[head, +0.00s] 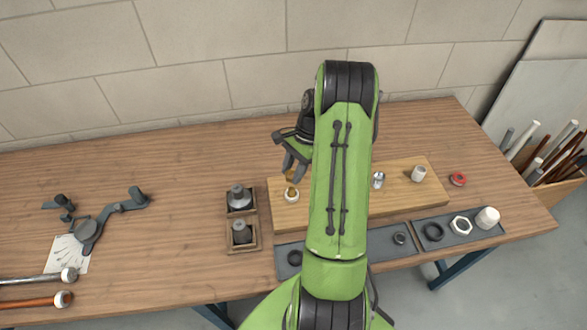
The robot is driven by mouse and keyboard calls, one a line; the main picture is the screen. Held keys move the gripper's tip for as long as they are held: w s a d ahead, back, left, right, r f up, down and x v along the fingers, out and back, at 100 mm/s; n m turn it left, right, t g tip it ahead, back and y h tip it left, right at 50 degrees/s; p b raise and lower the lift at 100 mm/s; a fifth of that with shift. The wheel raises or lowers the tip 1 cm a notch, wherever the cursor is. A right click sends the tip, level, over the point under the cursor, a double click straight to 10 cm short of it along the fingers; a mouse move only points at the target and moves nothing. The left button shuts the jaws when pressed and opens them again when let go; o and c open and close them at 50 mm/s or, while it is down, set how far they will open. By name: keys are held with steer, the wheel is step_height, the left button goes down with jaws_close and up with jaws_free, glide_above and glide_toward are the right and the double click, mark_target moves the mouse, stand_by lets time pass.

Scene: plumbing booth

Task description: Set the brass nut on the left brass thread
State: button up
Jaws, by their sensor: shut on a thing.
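My gripper (289,168) points down over the left end of a light wooden board (437,193). It is shut on the small brass nut (289,176), which shows only partly between the fingertips. Just below it, the left brass thread (292,191) stands upright from a pale round base on the board. The nut looks to be right above the thread or at its top; I cannot tell whether they touch. My arm hides the middle of the board, including any other brass thread there.
A silver fitting (378,180) and a white fitting (418,174) stand on the board's right. A dark tray (459,240) in front holds rings, a hex nut and a white cap. Two dark fittings (240,198) sit in wooden holders at left. A red ring (458,179) lies right.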

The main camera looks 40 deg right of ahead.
mark_target(291, 188)
steer(key=shift+f+b, duration=1.75)
steer(key=shift+f, duration=0.1)
steer(key=shift+f+b, duration=0.6)
steer(key=shift+f, duration=0.85)
steer(key=shift+m+t+p, duration=0.4)
steer(key=shift+m+p, duration=0.15)
steer(key=shift+m, duration=0.45)
steer(key=shift+f+m+t+h+p, duration=0.1)
steer(key=shift+m+t+h+p, duration=0.45)
steer(key=shift+m, duration=1.35)
steer(key=o, duration=1.7)
steer(key=shift+y, duration=0.25)
steer(key=shift+o, duration=0.2)
